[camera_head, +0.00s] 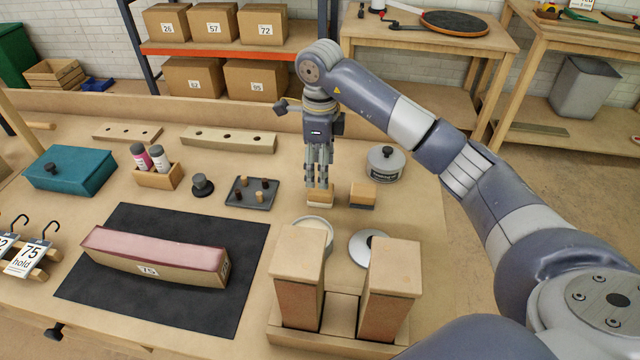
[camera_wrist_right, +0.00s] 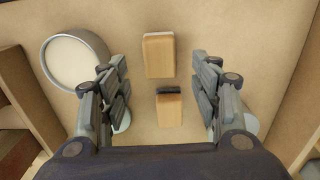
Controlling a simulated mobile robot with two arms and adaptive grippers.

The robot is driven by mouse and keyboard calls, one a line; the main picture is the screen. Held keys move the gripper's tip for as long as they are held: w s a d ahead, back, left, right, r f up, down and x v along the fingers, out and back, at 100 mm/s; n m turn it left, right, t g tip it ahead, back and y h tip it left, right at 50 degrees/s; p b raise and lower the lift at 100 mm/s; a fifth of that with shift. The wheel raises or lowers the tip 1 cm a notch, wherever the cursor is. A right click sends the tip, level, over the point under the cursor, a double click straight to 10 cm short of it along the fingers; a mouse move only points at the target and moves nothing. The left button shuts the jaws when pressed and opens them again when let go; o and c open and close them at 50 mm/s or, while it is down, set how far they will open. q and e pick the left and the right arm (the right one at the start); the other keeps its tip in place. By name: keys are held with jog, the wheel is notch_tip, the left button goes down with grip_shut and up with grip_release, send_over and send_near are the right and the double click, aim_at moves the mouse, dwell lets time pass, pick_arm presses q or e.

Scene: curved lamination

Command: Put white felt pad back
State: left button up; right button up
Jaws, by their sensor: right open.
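The white felt pad (camera_head: 320,196) is a small wooden block with a pale layer on its underside. It sits on the workbench just below my right gripper (camera_head: 318,183), which points down and is open. In the right wrist view the pad (camera_wrist_right: 159,56) shows its white edge, lying beyond the space between the spread fingers (camera_wrist_right: 166,84), with nothing gripped. A similar block with a dark grey layer (camera_head: 362,196) stands just right of it; it also shows in the wrist view (camera_wrist_right: 169,109). My left gripper is not in view.
Close by are a lidded silver pot (camera_head: 386,164), a round white dish (camera_head: 313,224), a silver disc (camera_head: 358,250) and a wooden stand with two tall posts (camera_head: 340,320). A small dark tray with pegs (camera_head: 237,201) is left. A pink-topped curved block (camera_head: 150,252) lies on a black mat (camera_head: 215,315).

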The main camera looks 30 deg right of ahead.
jog(key=shift+r, duration=2.05)
